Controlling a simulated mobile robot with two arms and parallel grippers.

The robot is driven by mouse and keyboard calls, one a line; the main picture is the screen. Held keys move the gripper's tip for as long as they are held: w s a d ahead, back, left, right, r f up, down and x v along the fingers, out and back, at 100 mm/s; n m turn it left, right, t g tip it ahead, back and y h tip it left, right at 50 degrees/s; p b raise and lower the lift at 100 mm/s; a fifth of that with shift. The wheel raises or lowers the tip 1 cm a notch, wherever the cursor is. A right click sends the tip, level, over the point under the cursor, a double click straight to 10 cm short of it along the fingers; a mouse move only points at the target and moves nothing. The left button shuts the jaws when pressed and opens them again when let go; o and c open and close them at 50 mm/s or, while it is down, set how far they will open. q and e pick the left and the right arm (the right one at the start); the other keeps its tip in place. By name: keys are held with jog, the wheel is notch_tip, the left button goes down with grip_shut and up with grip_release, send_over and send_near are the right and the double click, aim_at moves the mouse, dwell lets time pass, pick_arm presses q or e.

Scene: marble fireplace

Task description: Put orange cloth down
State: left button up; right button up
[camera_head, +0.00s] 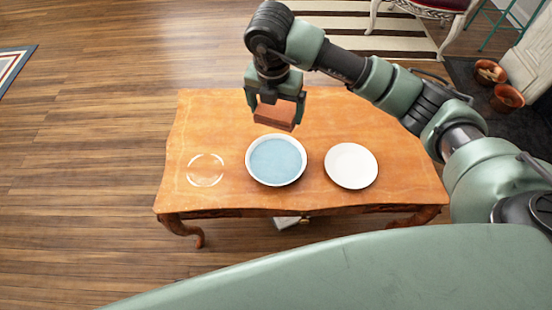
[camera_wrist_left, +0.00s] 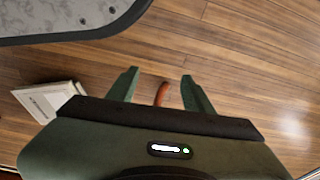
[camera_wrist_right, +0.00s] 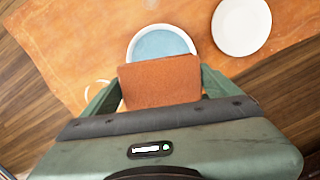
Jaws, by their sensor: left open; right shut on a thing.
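The orange cloth (camera_head: 275,114) is a folded brownish-orange piece held by my right gripper (camera_head: 275,103) above the table (camera_head: 330,112). In the right wrist view the cloth (camera_wrist_right: 160,82) sits between the fingers of my right gripper (camera_wrist_right: 155,85), which is shut on it. It covers part of the blue-filled bowl or plate with a white rim (camera_wrist_right: 162,43) from that view.
On the table stand the blue round dish (camera_head: 276,160), a white plate (camera_head: 351,166) and a clear glass dish (camera_head: 205,170). The table's far left and right areas are bare. A book (camera_wrist_left: 48,98) lies on the floor. A chair (camera_head: 430,12) stands at the back right.

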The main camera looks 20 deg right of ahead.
jog(key=shift+f, duration=0.3)
jog(key=b, duration=0.2)
send_over(277, 160)
jog(key=f, duration=1.4)
jog(key=shift+s+a+f, duration=0.2)
jog(key=shift+a+f, duration=0.05)
jog(key=shift+f, duration=0.15)
jog(key=shift+m, duration=0.3)
notch_tip(277, 160, down, 5)
jog(key=shift+r+b, duration=0.2)
jog(key=shift+b, duration=0.25)
pick_arm(q)
jog(key=w+r, duration=0.3)
jog(key=r, duration=0.5)
jog(key=shift+w+d+r+t, duration=0.15)
jog(key=shift+w+r+t, duration=0.05)
jog(key=shift+r+t, duration=0.15)
jog(key=shift+r, duration=0.15)
pick_arm(e)
jog(key=shift+f, duration=0.1)
jog(key=o, duration=0.9)
pick_arm(q)
jog(key=shift+r, duration=0.15)
jog(key=shift+w+r, duration=0.1)
